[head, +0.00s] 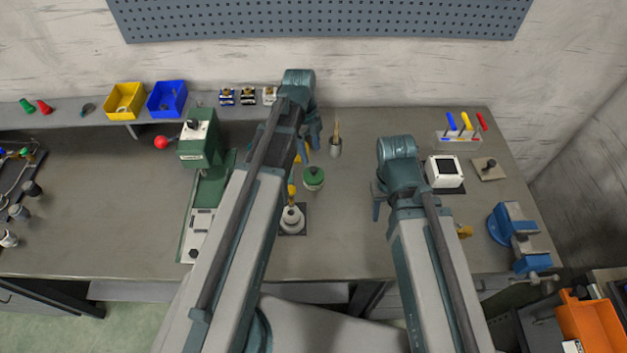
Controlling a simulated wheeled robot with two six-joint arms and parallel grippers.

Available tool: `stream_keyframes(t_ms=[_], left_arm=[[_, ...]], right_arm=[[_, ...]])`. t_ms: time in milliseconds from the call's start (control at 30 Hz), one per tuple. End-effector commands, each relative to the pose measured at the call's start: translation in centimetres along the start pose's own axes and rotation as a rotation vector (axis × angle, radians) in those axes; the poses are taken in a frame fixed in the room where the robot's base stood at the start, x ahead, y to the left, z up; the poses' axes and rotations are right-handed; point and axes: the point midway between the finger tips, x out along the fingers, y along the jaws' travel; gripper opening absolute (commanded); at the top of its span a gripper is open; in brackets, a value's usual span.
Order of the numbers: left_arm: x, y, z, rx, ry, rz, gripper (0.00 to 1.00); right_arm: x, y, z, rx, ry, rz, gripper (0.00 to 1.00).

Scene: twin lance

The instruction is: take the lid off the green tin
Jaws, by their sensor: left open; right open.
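The green tin (314,178) stands upright on the workbench, near the middle. Its green lid is on, with a small pale knob on top. My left gripper (309,141) is open and empty, behind the tin in the picture and apart from it; its height above the bench is hard to tell. My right gripper (379,204) is open, to the right of the tin and clear of it; my own arm hides part of it.
A pale pot (292,220) stands in front of the tin, and a brush cup (335,148) behind it. A green press (201,150) is left, partly behind my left arm. A white box (444,171) and blue vise (518,235) are right.

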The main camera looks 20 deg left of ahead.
Motion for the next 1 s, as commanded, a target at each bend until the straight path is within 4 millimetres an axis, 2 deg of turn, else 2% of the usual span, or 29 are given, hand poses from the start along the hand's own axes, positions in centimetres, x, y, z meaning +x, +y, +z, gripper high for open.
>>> stream_keyframes(t_ms=[33, 100, 433, 800, 1000], left_arm=[[1.3, 0.0, 0.1, 0.0, 0.0, 0.0, 0.65], [1.9, 0.0, 0.0, 0.0, 0.0, 0.0, 0.65], [2.3, 0.0, 0.0, 0.0, 0.0, 0.0, 0.65], [6.5, 0.1, 0.0, 0.0, 0.0, 0.0, 0.65], [7.2, 0.1, -0.1, -0.001, 0.0, 0.0, 0.65]], right_arm=[[1.3, -0.1, -0.1, 0.0, 0.0, 0.0, 0.5], [1.8, -0.2, -0.1, 0.001, 0.0, 0.0, 0.5], [2.3, -0.2, -0.1, 0.001, 0.0, 0.0, 0.5], [6.4, -0.6, -0.4, 0.002, 0.0, 0.0, 0.5], [7.1, -0.7, -0.4, 0.002, 0.0, 0.0, 0.5]])
